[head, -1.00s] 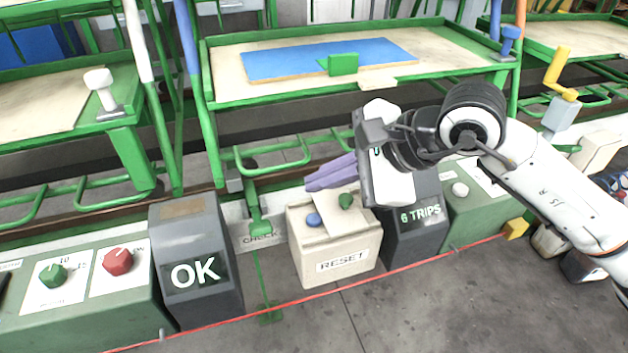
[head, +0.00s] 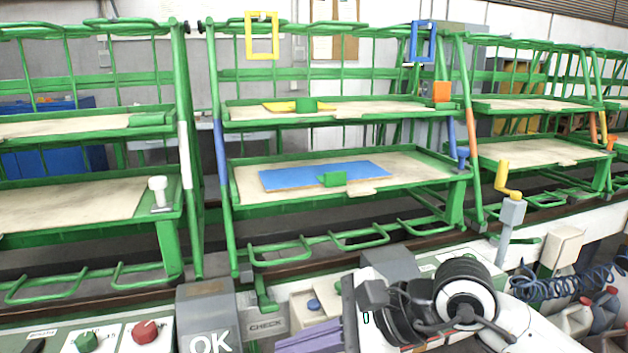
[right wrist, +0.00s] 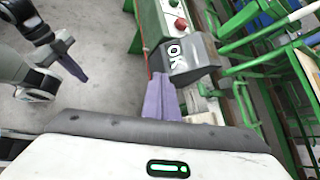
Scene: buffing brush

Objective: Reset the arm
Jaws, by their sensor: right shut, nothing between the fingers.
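My right gripper (head: 310,338) is at the bottom of the head view, its purple fingers pointing left. The fingers are shut together with nothing between them; they also show in the right wrist view (right wrist: 161,100).
A grey OK box (head: 208,318) stands left of the RESET box and also shows in the right wrist view (right wrist: 188,58). A panel with a green knob (head: 86,341) and a red knob (head: 144,331) is further left. Green racks with shelves (head: 410,168) stand behind.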

